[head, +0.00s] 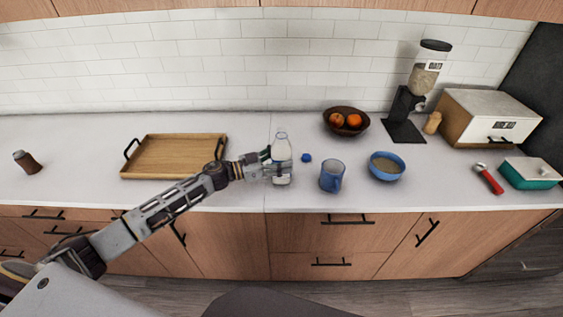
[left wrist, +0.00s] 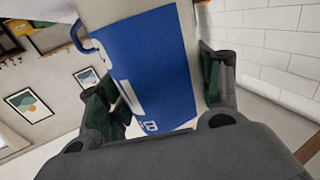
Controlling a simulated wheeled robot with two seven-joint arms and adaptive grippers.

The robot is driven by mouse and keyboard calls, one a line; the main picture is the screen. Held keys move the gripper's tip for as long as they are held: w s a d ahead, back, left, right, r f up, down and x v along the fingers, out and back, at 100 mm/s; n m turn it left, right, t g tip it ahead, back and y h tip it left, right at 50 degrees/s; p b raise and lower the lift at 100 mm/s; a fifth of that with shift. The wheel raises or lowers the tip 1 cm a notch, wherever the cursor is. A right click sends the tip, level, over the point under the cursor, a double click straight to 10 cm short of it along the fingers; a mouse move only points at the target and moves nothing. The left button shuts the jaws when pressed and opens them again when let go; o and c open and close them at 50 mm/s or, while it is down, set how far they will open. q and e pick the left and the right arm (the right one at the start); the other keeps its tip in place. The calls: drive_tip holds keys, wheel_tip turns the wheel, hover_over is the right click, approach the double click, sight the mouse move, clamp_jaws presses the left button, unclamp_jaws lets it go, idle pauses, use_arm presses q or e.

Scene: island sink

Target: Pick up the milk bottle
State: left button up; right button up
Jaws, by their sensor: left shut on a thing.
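The milk bottle (head: 281,146) stands upright on the white counter, a pale bottle with a clear neck. My left gripper (head: 279,170) comes in from the left and is shut on its lower body. In the left wrist view the bottle fills the middle, with its blue label (left wrist: 152,70) between the two fingers (left wrist: 165,90). My right gripper is not in view.
A fruit bowl (head: 346,121) stands behind. A wooden tray (head: 174,152) lies left, behind my arm. The counter's front edge is near.

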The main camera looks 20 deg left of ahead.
sight(276, 140)
use_arm(q)
drive_tip(key=shift+r, duration=4.3)
